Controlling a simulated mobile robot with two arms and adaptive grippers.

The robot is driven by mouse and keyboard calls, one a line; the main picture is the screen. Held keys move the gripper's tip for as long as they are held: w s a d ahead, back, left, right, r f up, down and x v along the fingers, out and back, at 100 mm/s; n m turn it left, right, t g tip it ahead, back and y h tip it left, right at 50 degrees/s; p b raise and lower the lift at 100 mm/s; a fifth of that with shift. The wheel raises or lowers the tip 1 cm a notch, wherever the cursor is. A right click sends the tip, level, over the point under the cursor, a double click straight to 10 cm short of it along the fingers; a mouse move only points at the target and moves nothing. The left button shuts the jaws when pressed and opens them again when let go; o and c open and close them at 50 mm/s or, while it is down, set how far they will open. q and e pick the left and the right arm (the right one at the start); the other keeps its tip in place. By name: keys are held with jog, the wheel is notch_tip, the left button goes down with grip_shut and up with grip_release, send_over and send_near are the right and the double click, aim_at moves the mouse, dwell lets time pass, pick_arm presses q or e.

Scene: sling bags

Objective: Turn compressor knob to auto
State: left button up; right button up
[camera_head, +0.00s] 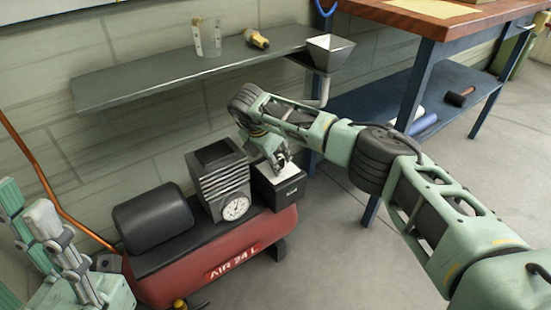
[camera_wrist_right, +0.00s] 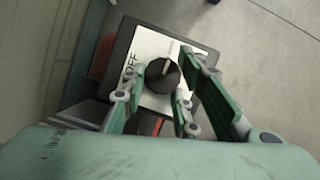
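The compressor (camera_head: 225,250) is a red tank with a black control box (camera_head: 290,194) at its right end. In the right wrist view the box's white plate (camera_wrist_right: 146,48) carries a round black knob (camera_wrist_right: 160,77). "OFF" is printed left of the knob; a fainter mark above right is unreadable. The knob's pale pointer line seems to point up and right. My right gripper (camera_head: 281,166) is over the plate; in the wrist view its fingers (camera_wrist_right: 162,80) are apart, on either side of the knob. Whether they touch it is unclear. My left gripper (camera_head: 27,203) is at the lower left, fingers apart, empty.
A motor block with a pressure gauge (camera_head: 236,208) and a black cylinder (camera_head: 153,217) sit on the tank, left of the box. A grey wall shelf (camera_head: 150,84) with a funnel (camera_head: 329,50) hangs above. A workbench (camera_head: 440,22) stands at right. Floor in front is clear.

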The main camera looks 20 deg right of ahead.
jog(key=o, duration=0.3)
jog(key=shift+w+a+r, duration=0.2)
jog(key=shift+w+a, duration=0.15)
jog(key=shift+s+d+f, duration=0.1)
jog(key=shift+d, duration=0.05)
jog(key=v, duration=1.2)
